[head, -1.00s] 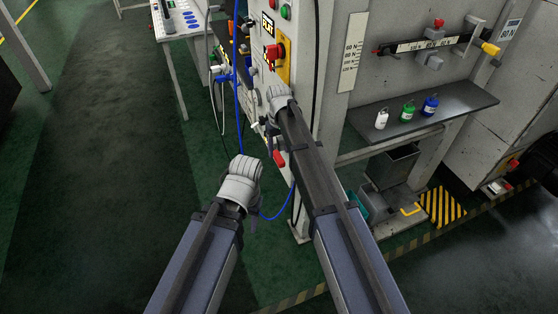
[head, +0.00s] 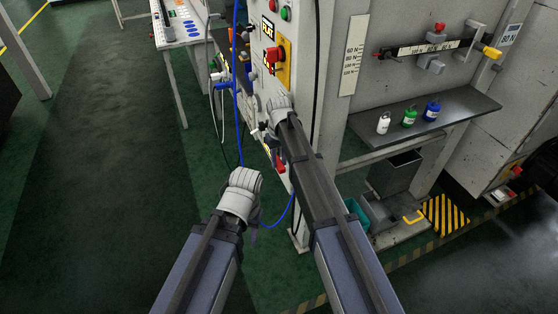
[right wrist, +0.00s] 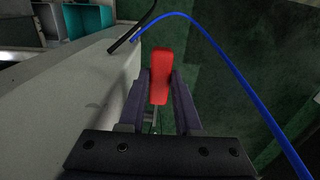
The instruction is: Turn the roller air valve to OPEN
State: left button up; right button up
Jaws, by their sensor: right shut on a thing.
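The valve's red handle (right wrist: 160,77) stands between the two fingers of my right gripper (right wrist: 160,92) in the right wrist view, pointing away from the wrist, with a thin metal stem below it. In the head view the red handle (head: 279,164) shows low on the side of the grey machine, just below my right gripper (head: 274,143). The right gripper is shut on the handle. The valve body and its OPEN marking are hidden or too small to read. My left gripper (head: 249,224) hangs apart from the machine, its fingers mostly hidden behind its wrist.
A blue hose (head: 287,213) loops below the handle and also crosses the right wrist view (right wrist: 235,73). A red knob on a yellow plate (head: 285,62) sits above. A shelf (head: 463,110) with small bottles is at right. Open floor (head: 90,170) lies left.

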grip_shut()
pick_arm(q)
jog(key=shift+f, duration=0.1)
pick_arm(e)
jog(key=shift+f, duration=0.1)
dwell(0.7)
